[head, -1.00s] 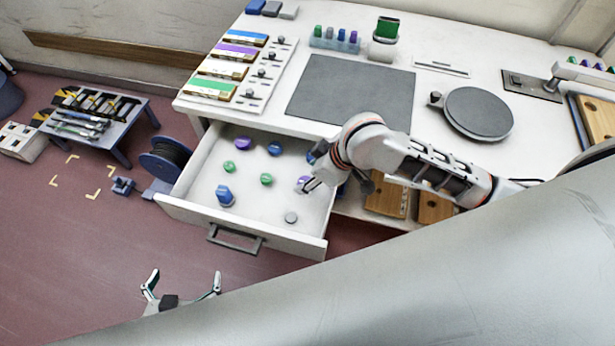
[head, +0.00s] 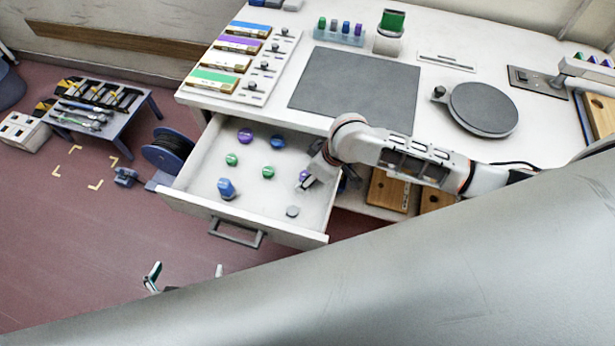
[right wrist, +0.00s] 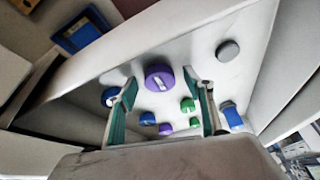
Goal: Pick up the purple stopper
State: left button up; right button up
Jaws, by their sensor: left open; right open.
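In the head view one purple stopper (head: 245,136) lies at the back left of the open drawer (head: 193,200). Another purple stopper (head: 304,175) is at the drawer's right side, partly hidden by my right gripper (head: 308,186). In the right wrist view a large purple stopper (right wrist: 159,77) with a pale mark on top shows between and beyond the open fingers of my right gripper (right wrist: 165,95); contact cannot be told. A smaller purple stopper (right wrist: 166,128) shows farther back. My left gripper (head: 187,272) is open and empty over the floor, mostly hidden behind my body.
The drawer also holds green stoppers (head: 268,172), blue stoppers (head: 227,188) and a grey one (head: 292,211). The drawer front and handle (head: 237,232) stand out from the white bench (head: 300,105). A cable reel (head: 170,152) and a low tool table (head: 118,130) stand left.

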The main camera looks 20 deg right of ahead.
jog(key=c, duration=1.2)
